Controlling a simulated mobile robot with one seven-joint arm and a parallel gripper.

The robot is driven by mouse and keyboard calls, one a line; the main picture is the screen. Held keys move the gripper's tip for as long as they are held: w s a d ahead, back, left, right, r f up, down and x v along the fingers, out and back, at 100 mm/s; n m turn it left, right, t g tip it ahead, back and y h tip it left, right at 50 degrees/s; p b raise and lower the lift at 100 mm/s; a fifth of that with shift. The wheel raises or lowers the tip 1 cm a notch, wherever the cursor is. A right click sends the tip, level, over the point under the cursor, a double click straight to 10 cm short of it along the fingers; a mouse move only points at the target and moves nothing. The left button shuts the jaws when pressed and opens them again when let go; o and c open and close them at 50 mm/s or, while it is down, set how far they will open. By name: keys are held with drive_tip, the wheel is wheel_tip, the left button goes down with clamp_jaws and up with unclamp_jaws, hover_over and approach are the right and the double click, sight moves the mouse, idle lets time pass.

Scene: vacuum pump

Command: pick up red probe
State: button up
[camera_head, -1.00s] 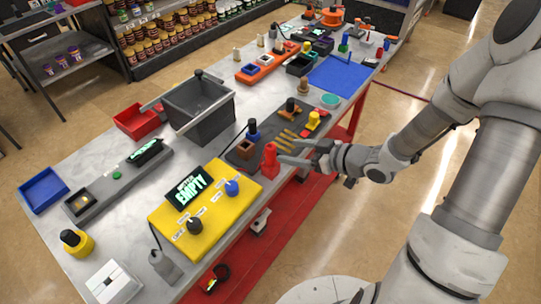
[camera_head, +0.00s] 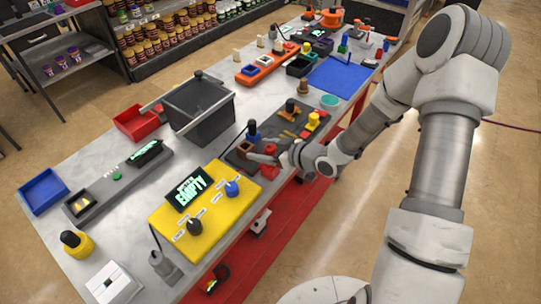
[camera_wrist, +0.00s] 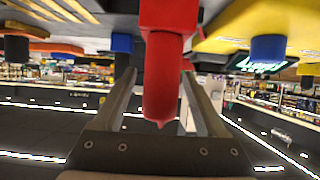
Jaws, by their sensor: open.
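The red probe (camera_head: 269,148) stands upright at the near edge of the table, beside the yellow panel. My gripper (camera_head: 262,158) reaches in from the right at the probe's height and partly covers it. In the wrist view, which looks upside down, the red probe (camera_wrist: 165,85) lies between the two spread fingers of my gripper (camera_wrist: 161,74). Gaps show between the probe and both fingers, so the jaws are open around it. The probe's lower part is partly hidden in the head view.
The yellow panel (camera_head: 207,222) with a display reading EMPTY is close on the left. A grey bin (camera_head: 200,112) stands farther back.

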clamp_jaws()
drive_tip(key=shift+r, duration=0.15)
idle(0.4)
